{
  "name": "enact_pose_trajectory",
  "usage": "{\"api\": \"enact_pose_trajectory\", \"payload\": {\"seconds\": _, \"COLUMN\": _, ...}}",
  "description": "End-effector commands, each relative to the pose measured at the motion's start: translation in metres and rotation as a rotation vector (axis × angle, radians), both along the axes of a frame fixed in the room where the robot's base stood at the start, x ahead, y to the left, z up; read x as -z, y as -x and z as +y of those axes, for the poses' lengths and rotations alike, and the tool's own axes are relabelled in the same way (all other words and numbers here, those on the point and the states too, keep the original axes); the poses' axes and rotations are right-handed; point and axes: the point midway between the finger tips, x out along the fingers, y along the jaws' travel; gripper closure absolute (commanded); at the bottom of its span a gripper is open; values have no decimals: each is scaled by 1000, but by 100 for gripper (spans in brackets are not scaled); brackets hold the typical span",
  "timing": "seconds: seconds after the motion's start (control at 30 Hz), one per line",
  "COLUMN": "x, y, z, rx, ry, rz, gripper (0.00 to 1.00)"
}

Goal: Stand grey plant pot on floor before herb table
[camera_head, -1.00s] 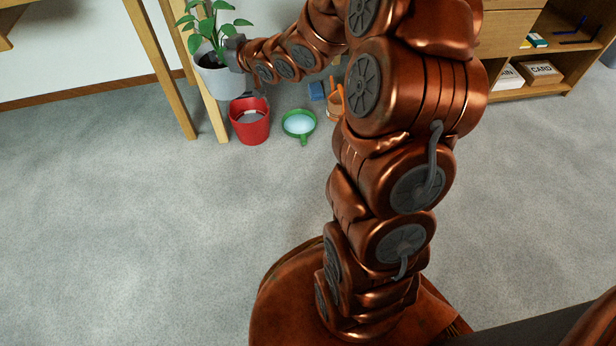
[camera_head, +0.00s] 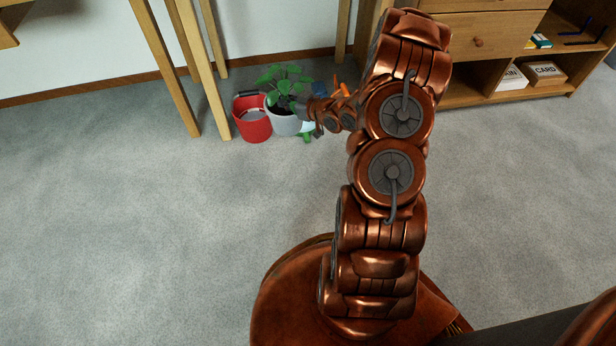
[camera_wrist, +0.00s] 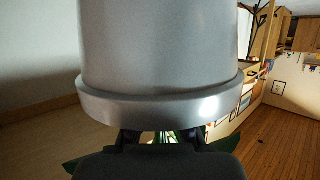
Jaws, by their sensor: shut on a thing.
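The grey plant pot (camera_head: 283,123), with a leafy green plant (camera_head: 284,84) in it, is low beside the red bucket (camera_head: 252,125). I cannot tell whether its base touches the floor. My gripper (camera_head: 298,108) is shut on the pot's rim from the right. In the wrist view the pot (camera_wrist: 160,50) fills the middle, with its rim towards the gripper (camera_wrist: 160,135) and some leaves below. Wooden table legs (camera_head: 203,75) stand left of the bucket; the table's top is out of view, and I cannot tell whether it is the herb table.
A green pan (camera_head: 307,130) is mostly hidden behind the pot and my gripper. A blue thing (camera_head: 319,89) and orange handles (camera_head: 343,89) stand behind my arm. A wooden shelf unit (camera_head: 490,60) is at the back right. The carpet in front is clear.

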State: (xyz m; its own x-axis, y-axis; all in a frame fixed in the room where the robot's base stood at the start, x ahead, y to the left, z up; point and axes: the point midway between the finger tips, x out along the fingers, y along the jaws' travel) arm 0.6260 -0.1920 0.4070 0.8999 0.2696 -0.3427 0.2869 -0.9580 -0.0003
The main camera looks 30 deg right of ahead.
Motion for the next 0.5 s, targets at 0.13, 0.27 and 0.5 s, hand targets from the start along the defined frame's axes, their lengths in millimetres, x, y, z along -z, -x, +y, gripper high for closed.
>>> {"api": "enact_pose_trajectory", "payload": {"seconds": 0.13, "x": 35, "y": 18, "z": -15, "rx": 1, "ry": -5, "rz": 5, "gripper": 100}}
{"api": "enact_pose_trajectory", "payload": {"seconds": 0.27, "x": 63, "y": 34, "z": -26, "rx": 2, "ry": -5, "rz": 3, "gripper": 100}}
{"api": "enact_pose_trajectory", "payload": {"seconds": 0.5, "x": 113, "y": 69, "z": -39, "rx": 6, "ry": -2, "rz": 1, "gripper": 100}}
